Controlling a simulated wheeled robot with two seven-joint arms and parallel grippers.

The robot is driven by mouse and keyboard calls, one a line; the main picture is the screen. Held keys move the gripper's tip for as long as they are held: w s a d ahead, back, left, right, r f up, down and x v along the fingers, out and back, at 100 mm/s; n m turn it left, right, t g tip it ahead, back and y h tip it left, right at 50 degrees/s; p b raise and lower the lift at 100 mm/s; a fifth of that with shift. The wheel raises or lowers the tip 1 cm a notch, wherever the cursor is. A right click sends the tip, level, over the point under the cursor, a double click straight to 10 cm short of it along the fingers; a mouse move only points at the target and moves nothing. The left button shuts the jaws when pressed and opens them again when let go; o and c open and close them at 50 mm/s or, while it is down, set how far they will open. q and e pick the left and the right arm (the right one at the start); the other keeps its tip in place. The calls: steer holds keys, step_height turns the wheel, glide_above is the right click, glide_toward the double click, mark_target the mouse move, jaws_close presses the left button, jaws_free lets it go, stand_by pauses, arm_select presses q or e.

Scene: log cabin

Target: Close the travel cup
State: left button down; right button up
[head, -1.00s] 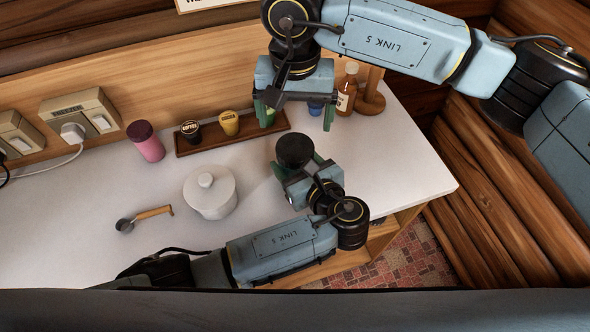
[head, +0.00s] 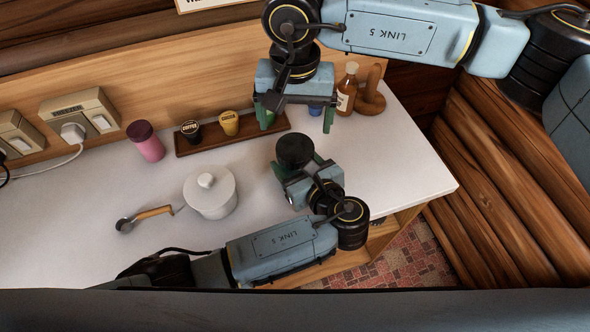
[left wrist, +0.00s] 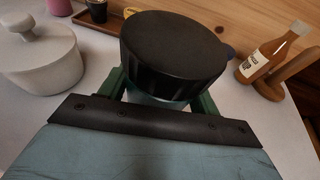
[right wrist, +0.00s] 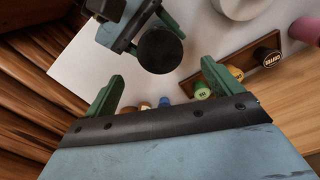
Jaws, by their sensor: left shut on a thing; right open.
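A travel cup with a wide black ribbed lid (head: 294,151) is held by my left gripper (head: 297,172) above the right part of the counter. In the left wrist view the black lid (left wrist: 174,55) sits level on top, with a strip of pale cup body (left wrist: 155,101) under it between the green fingers. I cannot tell whether the lid is fully seated. My right gripper (head: 298,119) is open and empty, farther back, near the tray's right end. In the right wrist view the lid (right wrist: 160,50) shows beyond and between its fingers.
A wooden tray (head: 205,146) holds several small jars at the back. A brown bottle (head: 347,90) and a wooden stand (head: 371,98) are right of my right gripper. A white lidded pot (head: 212,200), a scoop (head: 145,216) and a pink tumbler (head: 147,146) stand left.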

mark_target(297, 147)
step_height(297, 147, down, 7)
steer(key=shift+f, duration=0.2)
steer(key=shift+c, duration=0.4)
steer(key=c, duration=1)
steer(key=shift+m, duration=1.6)
steer(key=o, duration=1.1)
steer(key=shift+d, duration=0.15)
